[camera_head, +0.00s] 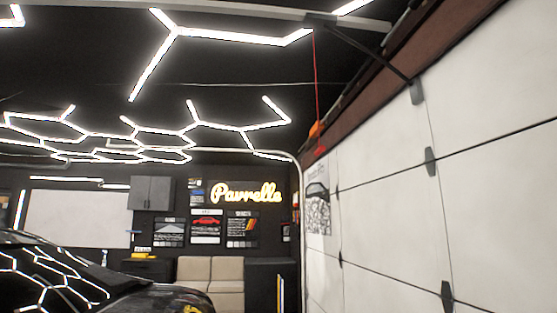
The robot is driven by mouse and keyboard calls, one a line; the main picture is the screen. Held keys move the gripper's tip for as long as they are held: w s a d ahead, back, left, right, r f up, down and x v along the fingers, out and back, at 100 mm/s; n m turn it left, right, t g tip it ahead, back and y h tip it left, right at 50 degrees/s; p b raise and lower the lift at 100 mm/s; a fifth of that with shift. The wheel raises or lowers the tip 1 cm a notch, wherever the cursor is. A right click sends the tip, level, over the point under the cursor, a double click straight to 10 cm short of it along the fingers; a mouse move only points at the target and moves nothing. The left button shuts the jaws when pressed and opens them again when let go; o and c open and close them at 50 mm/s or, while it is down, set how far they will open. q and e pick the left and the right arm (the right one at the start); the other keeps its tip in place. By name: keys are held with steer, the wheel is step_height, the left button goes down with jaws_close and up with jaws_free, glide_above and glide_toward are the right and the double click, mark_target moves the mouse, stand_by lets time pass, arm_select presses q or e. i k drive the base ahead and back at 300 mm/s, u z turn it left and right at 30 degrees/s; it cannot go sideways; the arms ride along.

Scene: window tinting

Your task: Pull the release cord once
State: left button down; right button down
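A thin red release cord (315,92) hangs straight down from the dark trolley (318,20) on the ceiling rail. Its lower end has a red handle (320,150), which appears in front of the edge of the white garage door. The white sectional garage door (400,190) fills the right side and looks closed. A dark arm (375,58) links the trolley to the door's upper bracket. Neither of my grippers is in view, and nothing touches the cord.
A dark car (70,285) stands at the lower left. A beige sofa (212,270), a grey wall cabinet (152,193) and a lit sign (246,194) are at the back wall. A curved metal door track (302,200) runs beside the door. Air around the cord looks clear.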

mark_target(321, 149)
steer(key=u, duration=0.1)
steer(key=i, duration=1.05)
steer(key=z, duration=0.2)
